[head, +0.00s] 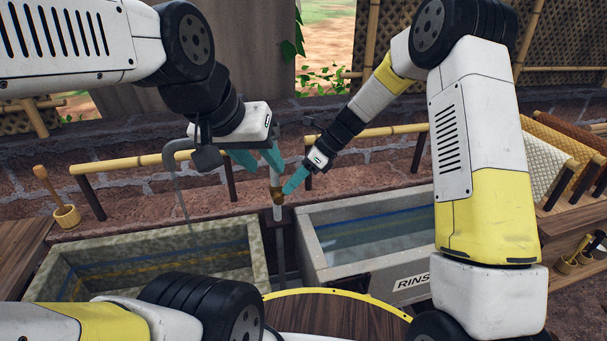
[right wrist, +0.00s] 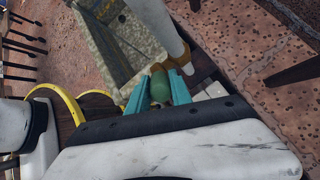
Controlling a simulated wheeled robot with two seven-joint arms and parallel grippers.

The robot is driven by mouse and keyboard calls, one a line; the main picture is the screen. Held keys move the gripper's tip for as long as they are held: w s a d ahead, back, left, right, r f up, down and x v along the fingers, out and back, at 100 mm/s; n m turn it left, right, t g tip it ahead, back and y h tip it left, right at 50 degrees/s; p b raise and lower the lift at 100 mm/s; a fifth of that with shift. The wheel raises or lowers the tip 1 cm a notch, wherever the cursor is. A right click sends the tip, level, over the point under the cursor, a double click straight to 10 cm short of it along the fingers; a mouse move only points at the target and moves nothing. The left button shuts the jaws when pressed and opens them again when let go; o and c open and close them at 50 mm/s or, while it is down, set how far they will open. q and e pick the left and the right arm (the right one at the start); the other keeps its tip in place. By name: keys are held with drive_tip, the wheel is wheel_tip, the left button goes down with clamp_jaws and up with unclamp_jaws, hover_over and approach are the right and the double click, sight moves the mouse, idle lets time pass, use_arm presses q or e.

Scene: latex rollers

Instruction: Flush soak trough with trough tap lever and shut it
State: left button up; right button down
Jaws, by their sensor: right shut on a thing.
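The soak trough (head: 258,252) is the stone basin at left, with yellow and blue bands on its inner wall. A grey curved spout (head: 174,149) hangs over it, and a thin stream (head: 181,195) falls from it into the trough. A brass fitting (head: 277,194) sits on the upright pipe between the troughs and also shows in the right wrist view (right wrist: 174,66). My right gripper (head: 287,189) is shut on the green tap lever (right wrist: 160,86), which lies between its teal fingers. My left gripper (head: 258,163) is open and empty, just above and left of the fitting.
A second trough labelled RINSE (head: 312,252) holds water at right. A bamboo rail (head: 130,163) runs behind the troughs. A wooden cup with a handle (head: 67,215) stands at far left. Cloth mats (head: 545,160) hang at right. Both arms crowd the space above the pipe.

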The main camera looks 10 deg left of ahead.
drive_tip(key=shift+a+r+h, duration=0.15)
drive_tip(key=shift+h, duration=0.15)
idle(0.4)
drive_tip(key=c, duration=1.1)
unclamp_jaws()
drive_tip(key=shift+c, duration=0.2)
drive_tip(key=v, duration=0.7)
drive_tip(key=shift+d+r, duration=0.2)
drive_tip(key=shift+r, duration=0.15)
